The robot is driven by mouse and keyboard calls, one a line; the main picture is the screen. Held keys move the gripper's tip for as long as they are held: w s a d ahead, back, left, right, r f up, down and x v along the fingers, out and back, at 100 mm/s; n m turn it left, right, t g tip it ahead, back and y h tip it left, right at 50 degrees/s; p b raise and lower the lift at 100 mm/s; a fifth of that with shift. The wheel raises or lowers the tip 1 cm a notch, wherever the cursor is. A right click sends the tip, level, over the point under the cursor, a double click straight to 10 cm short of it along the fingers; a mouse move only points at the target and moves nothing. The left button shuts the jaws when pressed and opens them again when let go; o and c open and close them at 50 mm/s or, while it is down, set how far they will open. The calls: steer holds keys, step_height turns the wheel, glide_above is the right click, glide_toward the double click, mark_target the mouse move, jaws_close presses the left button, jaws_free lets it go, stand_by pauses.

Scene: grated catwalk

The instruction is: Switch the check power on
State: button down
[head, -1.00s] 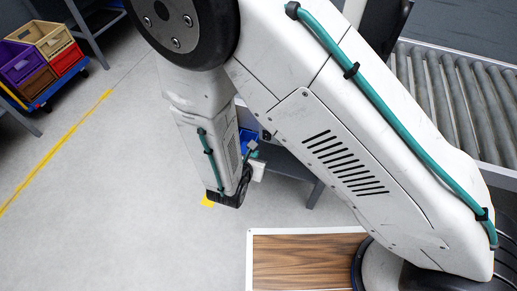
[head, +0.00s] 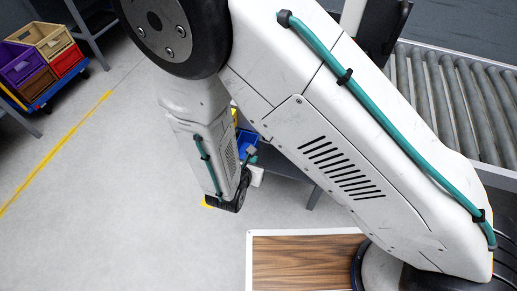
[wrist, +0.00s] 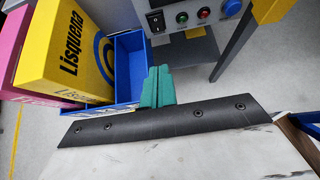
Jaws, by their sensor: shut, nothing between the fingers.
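A grey control panel (wrist: 208,16) is at the top of the wrist view. I cannot read which control is the check power or whether the switch is on. My gripper (wrist: 158,72) shows as teal fingers, shut and empty. It points toward the panel, below the rocker switch in the picture and apart from it. In the head view my arm hides the fingers and the panel.
A blue bin (wrist: 130,50) stands close left of my fingers, holding yellow (wrist: 66,55) and pink boxes (wrist: 10,45). A yellow post (wrist: 268,12) stands right of the panel. In the head view a roller conveyor (head: 440,90) is at right; open floor (head: 120,190) is at left.

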mark_target(266, 137)
steer(key=shift+w+r+x, duration=0.15)
steer(key=shift+r+x, duration=0.1)
steer(key=shift+x, duration=1.95)
steer(key=shift+w+r+x, duration=0.2)
steer(key=shift+r+x, duration=0.05)
steer(key=shift+x, duration=1.95)
steer(key=shift+w+r+x, duration=0.15)
steer(key=shift+r+x, duration=0.1)
steer(key=shift+x, duration=1.95)
steer(key=shift+d, duration=0.2)
steer(key=shift+a, duration=0.2)
steer(key=shift+w+d, duration=0.15)
steer(key=shift+d, duration=0.2)
steer(key=shift+a, duration=0.15)
steer(key=shift+r, duration=0.85)
